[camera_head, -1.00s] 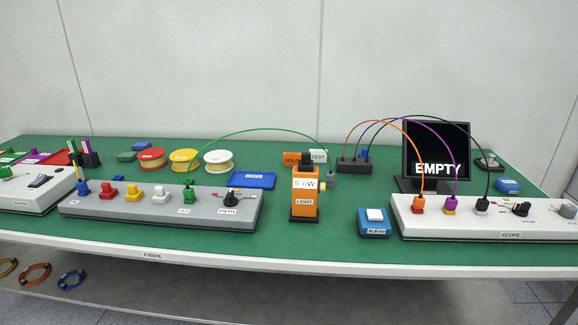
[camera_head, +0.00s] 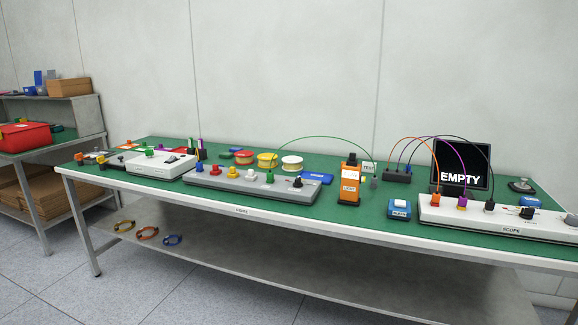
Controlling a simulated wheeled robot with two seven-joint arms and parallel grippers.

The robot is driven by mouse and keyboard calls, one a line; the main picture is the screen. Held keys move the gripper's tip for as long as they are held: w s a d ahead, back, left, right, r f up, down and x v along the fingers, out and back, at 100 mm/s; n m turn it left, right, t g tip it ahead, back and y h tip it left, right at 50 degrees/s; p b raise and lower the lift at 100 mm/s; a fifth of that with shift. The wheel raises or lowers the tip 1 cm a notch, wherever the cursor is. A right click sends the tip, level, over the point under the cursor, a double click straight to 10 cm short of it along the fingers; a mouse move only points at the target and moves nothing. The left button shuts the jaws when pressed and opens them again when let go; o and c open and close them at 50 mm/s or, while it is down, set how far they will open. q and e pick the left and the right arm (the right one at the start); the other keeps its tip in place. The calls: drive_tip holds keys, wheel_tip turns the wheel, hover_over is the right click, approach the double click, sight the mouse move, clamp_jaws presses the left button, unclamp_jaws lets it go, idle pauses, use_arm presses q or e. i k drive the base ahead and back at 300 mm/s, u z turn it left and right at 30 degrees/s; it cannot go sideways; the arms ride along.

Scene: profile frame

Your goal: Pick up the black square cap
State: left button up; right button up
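Several small black pieces show on the green bench (camera_head: 340,222), and I cannot tell for sure which is the black square cap. A black block-like top (camera_head: 352,159) sits on the upright orange light meter (camera_head: 349,187). A black knob-like piece (camera_head: 298,182) stands on the right end of the long grey panel (camera_head: 240,187). A black plug (camera_head: 489,206) and a black knob (camera_head: 526,212) are on the white scope box (camera_head: 450,216) at the right. Neither of my grippers is in view.
A second table with a red bin (camera_head: 24,137) and cardboard boxes (camera_head: 68,87) stands at the far left. Cable rings (camera_head: 148,233) lie on the lower shelf. A black screen (camera_head: 461,160) reads EMPTY. The tiled floor (camera_head: 60,290) at front left is clear.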

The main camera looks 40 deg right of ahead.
sight(352, 161)
drive_tip(key=u, duration=0.35)
drive_tip(key=i, duration=1.3)
drive_tip(key=z, duration=0.7)
drive_tip(key=i, duration=1.1)
drive_tip(key=z, duration=1.15)
